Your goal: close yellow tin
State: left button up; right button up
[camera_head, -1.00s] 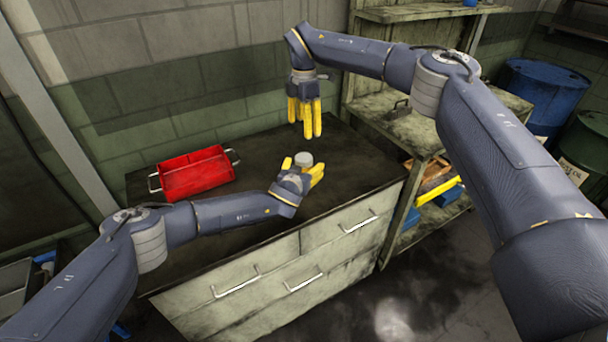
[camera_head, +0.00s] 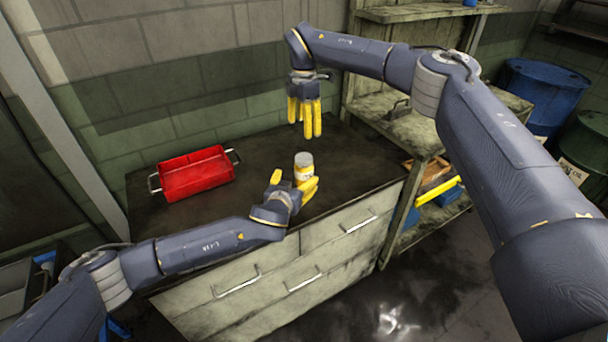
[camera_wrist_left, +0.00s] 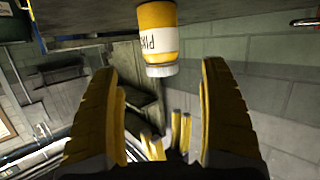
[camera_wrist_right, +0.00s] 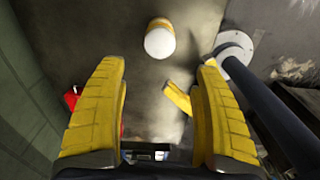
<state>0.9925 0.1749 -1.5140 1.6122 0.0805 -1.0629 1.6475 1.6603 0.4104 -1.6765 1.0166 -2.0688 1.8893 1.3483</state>
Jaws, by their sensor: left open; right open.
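The yellow tin (camera_head: 304,169) stands upright on the dark worktop, with a white label and a grey lid-like top. In the left wrist view the tin (camera_wrist_left: 157,32) appears upside down, just beyond the fingers and between them. My left gripper (camera_head: 293,183) is low over the worktop, open and empty, with its fingers close to the tin's near side; contact cannot be told. My right gripper (camera_head: 304,118) hangs fingers-down behind and above the tin, open and empty. In the right wrist view the tin's pale round top (camera_wrist_right: 160,43) lies ahead of the fingers.
A red tray (camera_head: 196,174) with metal handles sits on the worktop to the left. A shelf unit (camera_head: 425,135) stands at the right, with blue and green barrels beyond it. The worktop (camera_head: 255,150) between tray and tin is bare.

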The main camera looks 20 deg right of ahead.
pick_arm(q)
jog(key=shift+v, duration=0.8)
